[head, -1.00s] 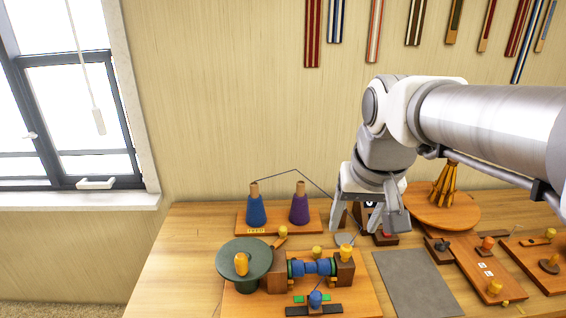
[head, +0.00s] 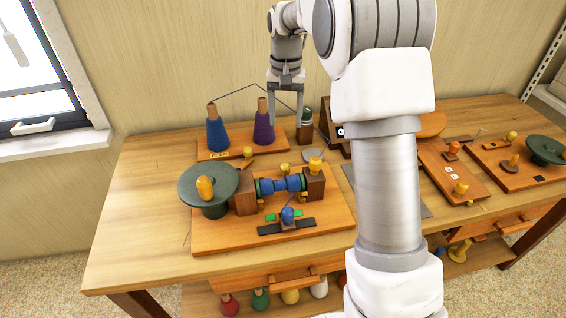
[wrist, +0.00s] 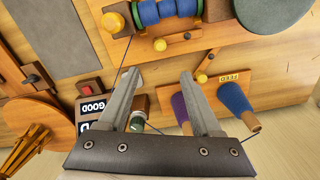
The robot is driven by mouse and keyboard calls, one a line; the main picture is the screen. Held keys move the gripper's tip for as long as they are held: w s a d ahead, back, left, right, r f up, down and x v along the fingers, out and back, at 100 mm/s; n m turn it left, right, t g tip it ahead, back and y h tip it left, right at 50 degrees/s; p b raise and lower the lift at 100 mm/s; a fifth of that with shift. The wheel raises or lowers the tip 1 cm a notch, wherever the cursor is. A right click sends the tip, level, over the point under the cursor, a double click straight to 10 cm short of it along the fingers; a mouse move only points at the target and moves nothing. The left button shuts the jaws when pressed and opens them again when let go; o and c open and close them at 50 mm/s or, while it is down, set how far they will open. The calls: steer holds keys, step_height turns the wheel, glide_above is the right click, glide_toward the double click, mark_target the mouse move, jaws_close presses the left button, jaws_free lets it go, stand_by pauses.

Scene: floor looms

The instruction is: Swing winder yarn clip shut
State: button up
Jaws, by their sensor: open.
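The winder (head: 210,236) is a wooden board bearing a dark green disc, a blue spool (head: 281,184) between wooden blocks, and yellow knobs. I cannot tell for sure which part is the yarn clip. A small wooden lever with a yellow knob (head: 247,153) is at its back edge; it also shows in the wrist view (wrist: 202,77). My gripper (head: 286,118) is open and empty, pointing down behind the winder, right of the purple cone (head: 264,126). In the wrist view my fingers (wrist: 158,76) are apart with nothing between them.
A blue cone (head: 217,133) stands left of the purple one on a small board, with thin yarn overhead. A green-topped post (head: 306,126) stands close to my gripper's right. A blue knob (head: 287,214) sits at the winder's front. More knobbed boards lie right.

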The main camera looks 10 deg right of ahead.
mark_target(285, 165)
step_height(285, 165, down, 17)
steer(key=b, duration=0.3)
steer(key=shift+f, duration=0.2)
jaws_close()
stand_by(1.4)
